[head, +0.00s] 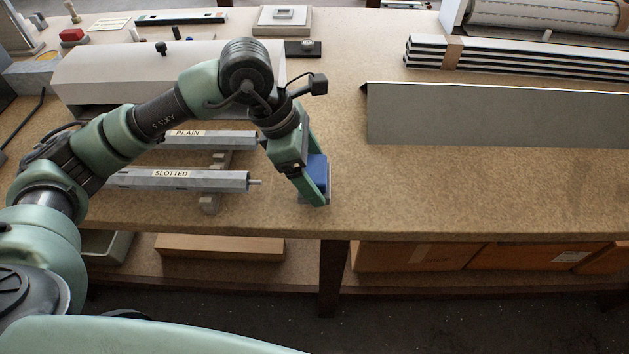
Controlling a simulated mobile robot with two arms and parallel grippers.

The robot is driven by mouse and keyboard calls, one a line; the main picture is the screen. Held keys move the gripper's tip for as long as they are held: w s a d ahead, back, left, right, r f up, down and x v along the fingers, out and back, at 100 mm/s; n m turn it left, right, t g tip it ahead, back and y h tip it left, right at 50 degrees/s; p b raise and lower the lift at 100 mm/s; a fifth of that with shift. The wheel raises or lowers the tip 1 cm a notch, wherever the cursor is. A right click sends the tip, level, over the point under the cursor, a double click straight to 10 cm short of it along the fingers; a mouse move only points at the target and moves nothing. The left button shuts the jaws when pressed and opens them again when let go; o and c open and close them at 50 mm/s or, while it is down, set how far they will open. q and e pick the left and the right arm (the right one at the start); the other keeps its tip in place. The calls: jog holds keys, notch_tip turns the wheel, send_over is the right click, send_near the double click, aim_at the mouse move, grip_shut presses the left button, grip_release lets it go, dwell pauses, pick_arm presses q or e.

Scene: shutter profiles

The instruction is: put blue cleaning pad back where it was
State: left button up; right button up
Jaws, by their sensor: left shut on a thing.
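The blue cleaning pad (317,171) is between the fingers of my left gripper (318,190), partly hidden by the green near finger. The gripper is shut on it and points down at the workbench (420,195), near its front edge. I cannot tell whether the pad touches the bench top or is held just above it. My right gripper is not in view.
Left of the gripper lie two grey profiles labelled PLAIN (237,140) and SLOTTED (205,181) on supports. A grey sheet-metal profile (490,116) and a strapped stack of slats (510,62) lie right. The bench front right is clear.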

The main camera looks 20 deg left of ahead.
pick_arm(q)
notch_tip(320, 180, down, 4)
jog(key=shift+r, duration=0.25)
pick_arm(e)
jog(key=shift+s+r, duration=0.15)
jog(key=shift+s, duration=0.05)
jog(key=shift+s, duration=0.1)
pick_arm(q)
jog(key=shift+f, duration=0.2)
jog(key=o, duration=1.4)
jog(key=shift+r, duration=0.1)
